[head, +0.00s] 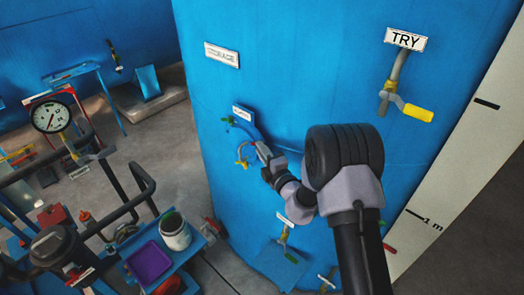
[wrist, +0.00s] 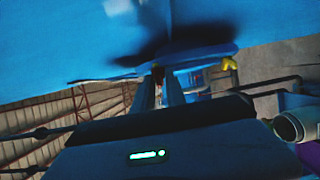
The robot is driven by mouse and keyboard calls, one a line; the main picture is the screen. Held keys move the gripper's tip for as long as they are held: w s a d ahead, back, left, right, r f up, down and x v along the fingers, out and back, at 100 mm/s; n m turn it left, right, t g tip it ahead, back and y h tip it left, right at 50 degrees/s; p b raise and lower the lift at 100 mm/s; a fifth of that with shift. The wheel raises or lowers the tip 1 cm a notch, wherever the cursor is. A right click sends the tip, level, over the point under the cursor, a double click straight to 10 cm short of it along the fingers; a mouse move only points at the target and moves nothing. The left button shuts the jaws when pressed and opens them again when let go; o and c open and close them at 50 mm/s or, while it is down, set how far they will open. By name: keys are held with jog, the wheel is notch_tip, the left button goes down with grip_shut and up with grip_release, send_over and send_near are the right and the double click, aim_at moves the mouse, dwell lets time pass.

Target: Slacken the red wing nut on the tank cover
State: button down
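A small dark reddish patch (wrist: 158,88) shows in that gap. It may be the red wing nut, but it is too small and dark to be sure. I cannot tell whether the fingers touch it. No tank cover can be made out clearly.
A valve with a yellow handle (head: 418,113) hangs under the TRY sign (head: 406,39). Lower valves (head: 284,238) stick out from the tank. At left stand a pressure gauge (head: 51,117), dark rails (head: 140,190) and a blue cart holding a purple tray (head: 150,262) and a pot (head: 175,232).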

jog(key=r+g+p, duration=0.1)
jog(key=p, duration=0.2)
jog(key=shift+r, duration=0.15)
jog(key=shift+r+n+g+h+p, duration=0.3)
jog(key=shift+n+h+p, duration=0.15)
jog(key=shift+p, duration=0.55)
jog(key=shift+w+f+g+h, duration=0.15)
jog(key=shift+f+g+h, duration=0.15)
jog(key=shift+g, duration=0.2)
jog(key=shift+f+n+g+h, duration=0.15)
jog(key=shift+n+g+h, duration=0.25)
jog(key=shift+g, duration=0.2)
jog(key=c, duration=1.4)
grip_release()
jog(key=shift+o, duration=0.2)
jog(key=b+v, duration=0.4)
jog(key=v, duration=1.3)
jog(key=shift+s, duration=0.25)
